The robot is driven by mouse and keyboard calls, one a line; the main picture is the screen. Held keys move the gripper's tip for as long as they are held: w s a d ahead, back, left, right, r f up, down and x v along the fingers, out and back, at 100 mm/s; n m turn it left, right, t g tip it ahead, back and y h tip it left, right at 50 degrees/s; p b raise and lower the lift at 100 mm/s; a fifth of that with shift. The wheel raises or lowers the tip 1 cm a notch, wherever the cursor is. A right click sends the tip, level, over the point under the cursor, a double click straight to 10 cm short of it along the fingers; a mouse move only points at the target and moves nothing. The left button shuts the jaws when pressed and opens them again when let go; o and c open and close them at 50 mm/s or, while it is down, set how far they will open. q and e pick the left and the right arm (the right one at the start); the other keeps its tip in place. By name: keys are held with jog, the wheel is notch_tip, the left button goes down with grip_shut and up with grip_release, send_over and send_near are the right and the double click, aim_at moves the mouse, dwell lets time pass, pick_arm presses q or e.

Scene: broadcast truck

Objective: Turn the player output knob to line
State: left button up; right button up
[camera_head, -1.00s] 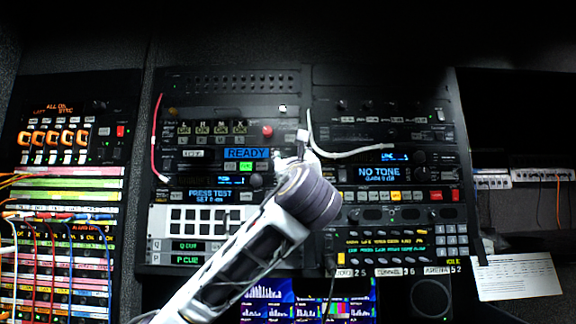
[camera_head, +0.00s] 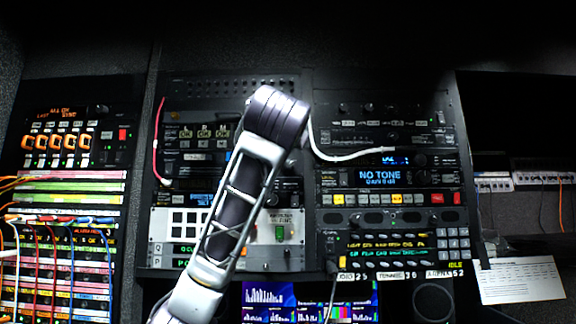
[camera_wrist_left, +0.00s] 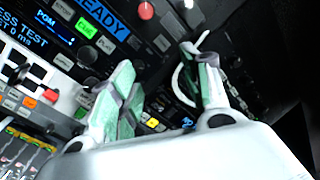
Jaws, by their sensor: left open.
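My left arm crosses the middle of the rack in the head view and covers much of the player panel, including the READY display and its buttons. My left gripper's fingers are hidden behind the wrist there. In the left wrist view the left gripper (camera_wrist_left: 168,92) is open and empty, with its two green-padded fingers apart. Beyond them are the blue READY display (camera_wrist_left: 105,14), a green CUE button (camera_wrist_left: 86,28) and a red button (camera_wrist_left: 146,11). I cannot clearly make out which knob is the player output knob, or its setting. My right gripper is not in view.
A NO TONE display (camera_head: 380,177) is right of the arm. A white cable (camera_head: 345,157) hangs across the rack and a red cable (camera_head: 156,140) hangs at left. A patch panel with coloured cords (camera_head: 62,220) stands far left. A paper sheet (camera_head: 520,282) is at lower right.

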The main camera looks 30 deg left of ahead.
aim_at(288, 165)
pick_arm(q)
jog(key=f+n, duration=0.1)
jog(key=n, duration=0.4)
jog(key=w+a+f+n+g+h, duration=0.1)
jog(key=n, duration=0.3)
jog(key=f+n, duration=0.2)
jog(key=n, duration=0.3)
jog(key=shift+w+a+n+g, duration=0.15)
jog(key=shift+w+n+g, duration=0.15)
jog(key=shift+g, duration=0.1)
jog(key=p+x, duration=0.4)
jog(key=x, duration=0.9)
jog(key=shift+w+p, duration=0.3)
jog(key=shift+w, duration=0.1)
jog(key=shift+a+f, duration=0.1)
jog(key=shift+a, duration=0.05)
jog(key=c, duration=1)
